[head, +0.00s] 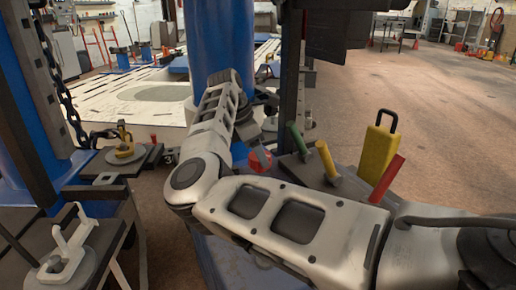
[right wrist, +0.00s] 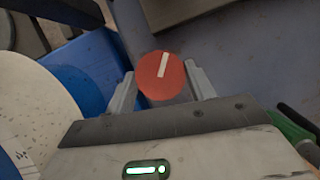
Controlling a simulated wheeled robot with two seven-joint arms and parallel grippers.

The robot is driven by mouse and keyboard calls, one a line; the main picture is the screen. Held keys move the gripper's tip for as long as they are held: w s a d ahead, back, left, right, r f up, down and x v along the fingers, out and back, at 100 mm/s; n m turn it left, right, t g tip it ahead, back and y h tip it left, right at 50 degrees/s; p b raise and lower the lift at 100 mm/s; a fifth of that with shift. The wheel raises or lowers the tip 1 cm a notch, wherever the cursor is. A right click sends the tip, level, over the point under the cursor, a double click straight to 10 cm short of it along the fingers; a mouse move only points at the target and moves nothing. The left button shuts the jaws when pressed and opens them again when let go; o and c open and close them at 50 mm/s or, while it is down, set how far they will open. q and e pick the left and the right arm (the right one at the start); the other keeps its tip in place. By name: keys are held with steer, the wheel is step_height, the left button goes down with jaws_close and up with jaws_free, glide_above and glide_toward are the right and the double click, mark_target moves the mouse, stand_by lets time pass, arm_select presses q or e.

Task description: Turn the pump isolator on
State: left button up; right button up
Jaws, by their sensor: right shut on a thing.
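A red round knob with a white bar mark (right wrist: 163,75) sits between the fingers of my right gripper (right wrist: 161,84) in the right wrist view. The fingers are shut on it at its sides. The white mark stands nearly upright in that view, leaning slightly right. In the head view the red knob (head: 260,160) shows partly, low beside the dark post, with my right gripper (head: 257,152) at it. I read no label on it, so I cannot confirm it is the pump isolator. My left gripper is not in view.
Right of the knob stand a green lever (head: 298,141), a yellow lever (head: 327,158), a red lever (head: 387,178) and a yellow block with a black handle (head: 377,150). A blue column (head: 217,40) rises behind. A white clamp (head: 70,245) and a chain (head: 62,95) are at left.

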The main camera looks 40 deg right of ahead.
steer(key=m+g, duration=0.1)
steer(key=m, duration=0.1)
steer(key=shift+w+r+m+y, duration=0.1)
steer(key=shift+m+y, duration=0.3)
steer(key=m+g+y, duration=0.1)
steer(key=m, duration=0.3)
steer(key=shift+d+p, duration=0.15)
steer(key=shift+p, duration=0.15)
steer(key=m+y, duration=0.1)
steer(key=m, duration=0.2)
steer(key=shift+w, duration=0.1)
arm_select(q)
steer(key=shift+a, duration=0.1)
arm_select(e)
steer(key=shift+m, duration=0.4)
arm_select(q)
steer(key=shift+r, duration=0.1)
arm_select(e)
steer(key=shift+g+y, duration=0.3)
